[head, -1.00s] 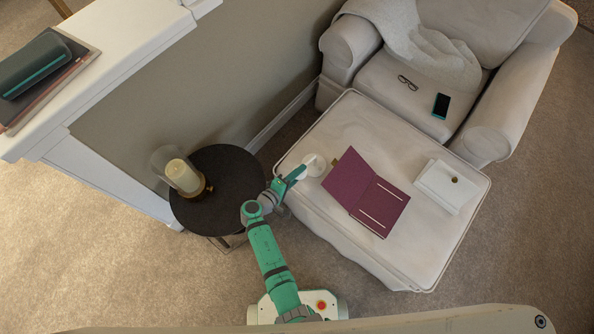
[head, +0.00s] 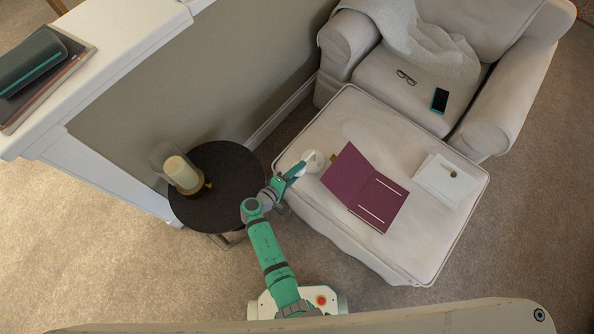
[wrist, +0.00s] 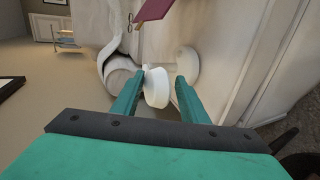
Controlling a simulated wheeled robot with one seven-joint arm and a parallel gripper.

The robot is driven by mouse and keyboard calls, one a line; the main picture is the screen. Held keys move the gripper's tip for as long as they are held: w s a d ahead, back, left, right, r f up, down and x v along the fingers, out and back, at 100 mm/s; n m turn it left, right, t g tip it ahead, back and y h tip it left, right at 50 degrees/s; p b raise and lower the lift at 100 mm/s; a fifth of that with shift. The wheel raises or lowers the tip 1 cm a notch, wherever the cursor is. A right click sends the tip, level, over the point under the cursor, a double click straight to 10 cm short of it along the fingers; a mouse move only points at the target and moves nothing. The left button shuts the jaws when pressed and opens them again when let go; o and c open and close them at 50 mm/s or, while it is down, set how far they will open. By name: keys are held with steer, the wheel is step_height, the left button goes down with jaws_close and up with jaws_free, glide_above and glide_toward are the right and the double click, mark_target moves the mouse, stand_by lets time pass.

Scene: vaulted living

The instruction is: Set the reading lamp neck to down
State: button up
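The reading lamp (head: 315,160) is a small white lamp standing on the near-left corner of the cream ottoman (head: 400,258). In the wrist view its round white head (wrist: 157,88) shows between my finger tips, with a pale disc, apparently its base (wrist: 187,66), behind to the right. My gripper (wrist: 160,78) is open, with one teal finger on each side of the lamp head. The left finger is very close to the head; I cannot tell whether it touches. In the head view my gripper (head: 299,168) reaches the lamp from the lower left and partly hides it.
A white box (head: 447,181) sits farther right on the ottoman. A round dark side table (head: 225,200) with a glass-covered candle (head: 181,172) stands left of my arm. An armchair (head: 500,110) is behind.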

steer(key=shift+s+a+r, duration=0.15)
steer(key=shift+s+a, duration=0.05)
steer(key=shift+a, duration=0.05)
steer(key=v, duration=1)
steer(key=shift+s, duration=0.15)
steer(key=s+d+f+g+y, duration=0.1)
steer(key=s+d+f+y, duration=0.1)
steer(key=s+f+y, duration=0.45)
steer(key=s+r+m+y, duration=0.2)
steer(key=s+r, duration=0.2)
steer(key=s, duration=0.6)
steer(key=s+d+r+m+t, duration=0.1)
steer(key=s+r+m+t, duration=0.2)
steer(key=r, duration=1.2)
steer(key=s+d+r+m+t, duration=0.1)
steer(key=s+r+m+t, duration=0.2)
steer(key=r, duration=1.1)
steer(key=shift+s+r+m+t+y, duration=0.3)
steer(key=shift+s+r+m+y, duration=0.25)
steer(key=shift+s, duration=0.4)
